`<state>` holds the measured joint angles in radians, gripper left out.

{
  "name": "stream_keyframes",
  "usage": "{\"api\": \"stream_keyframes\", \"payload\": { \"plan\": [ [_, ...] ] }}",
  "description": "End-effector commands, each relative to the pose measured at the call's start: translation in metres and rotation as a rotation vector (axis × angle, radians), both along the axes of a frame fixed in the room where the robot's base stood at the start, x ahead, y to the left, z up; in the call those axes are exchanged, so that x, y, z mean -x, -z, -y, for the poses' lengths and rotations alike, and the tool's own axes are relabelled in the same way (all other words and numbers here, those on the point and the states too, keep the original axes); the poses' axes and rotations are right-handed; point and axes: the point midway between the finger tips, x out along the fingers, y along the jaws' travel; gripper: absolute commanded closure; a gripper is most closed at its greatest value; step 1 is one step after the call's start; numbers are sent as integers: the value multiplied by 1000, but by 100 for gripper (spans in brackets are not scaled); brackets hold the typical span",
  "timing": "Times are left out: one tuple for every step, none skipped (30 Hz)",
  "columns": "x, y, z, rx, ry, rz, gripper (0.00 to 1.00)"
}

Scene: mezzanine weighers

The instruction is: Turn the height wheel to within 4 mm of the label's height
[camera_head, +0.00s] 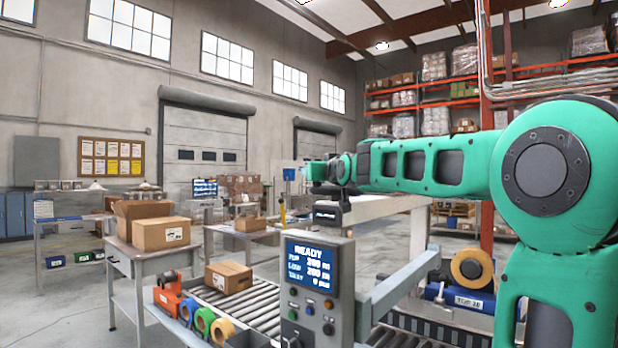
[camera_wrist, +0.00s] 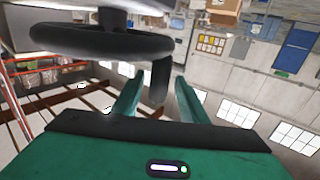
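A black wheel (camera_wrist: 90,38) with a thick rim fills the upper left of the wrist view. Its dark crank handle (camera_wrist: 160,82) hangs between the green fingers of my gripper (camera_wrist: 158,92). The fingers stand apart on either side of the handle, and I see no clear contact. In the head view my gripper (camera_head: 318,172) is above the control box, and the wheel cannot be made out clearly. A carton (camera_head: 228,277) with a small white label (camera_head: 217,280) lies on the roller conveyor. The label's print is too small to read.
The grey control box (camera_head: 328,308) has a lit screen (camera_head: 310,266) reading READY, with several buttons. Tape rolls (camera_head: 204,320) line the conveyor's front edge. Cartons (camera_head: 161,233) stand on a side table at left. A blue tape unit (camera_head: 462,297) is at right.

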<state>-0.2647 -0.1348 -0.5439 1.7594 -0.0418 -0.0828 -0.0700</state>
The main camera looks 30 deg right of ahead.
Motion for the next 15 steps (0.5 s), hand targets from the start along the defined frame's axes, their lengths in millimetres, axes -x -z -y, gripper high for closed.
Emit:
{"api": "stream_keyframes", "payload": {
  "plan": [
    [-8, 1, 3, 1, 3, -2, 61],
    [-11, 1, 4, 2, 3, -1, 61],
    [-16, 1, 5, 2, 2, -1, 61],
    [-20, 1, 6, 1, 3, -2, 61],
    [-22, 1, 7, 1, 3, -1, 61],
    [-26, 1, 8, 2, 4, -1, 61],
    [-28, 1, 9, 1, 3, -1, 61],
    [-30, 1, 9, 1, 3, -1, 61],
    [-33, 1, 9, 0, 2, -1, 61],
    [-34, 1, 10, 0, 2, -1, 61],
    [-35, 0, 10, 0, 2, -1, 61],
    [-36, 0, 10, 0, 2, -1, 61],
    [-37, 0, 11, 0, 2, -1, 61],
    [-38, 0, 11, 0, 2, 0, 61],
    [-38, 0, 11, 0, 2, -1, 61]
  ]
}}
